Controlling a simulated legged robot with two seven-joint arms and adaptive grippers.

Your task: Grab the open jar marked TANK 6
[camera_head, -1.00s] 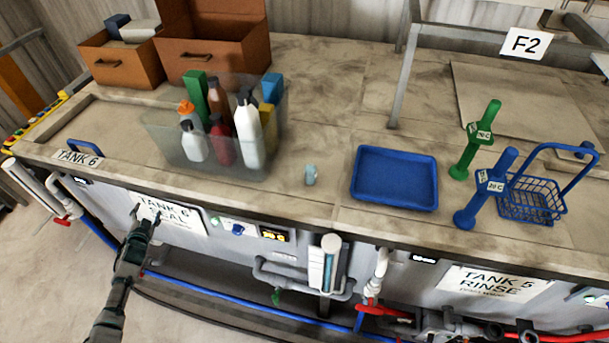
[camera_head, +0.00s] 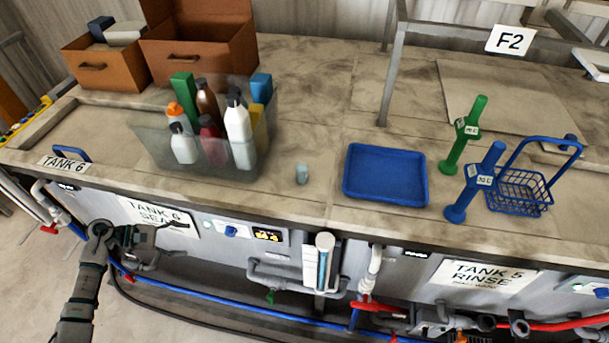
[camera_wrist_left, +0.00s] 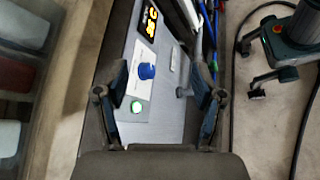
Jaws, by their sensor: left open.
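A TANK 6 label (camera_head: 62,162) is on the bench edge at the left. My left gripper (camera_head: 172,240) is open and empty, in front of the TANK 6 SEAL panel and below the bench top, left of the jar. In the left wrist view its fingers (camera_wrist_left: 165,85) are spread, with the panel behind. What seems to be my right gripper (camera_wrist_left: 251,68) shows there with fingers apart.
A clear bin of bottles (camera_head: 150,150) stands left of the jar. A blue tray (camera_head: 385,175), green and blue upright tools and a blue basket (camera_head: 520,190) are on its right. Pipes (camera_head: 300,280) and a panel with a knob run below the bench edge.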

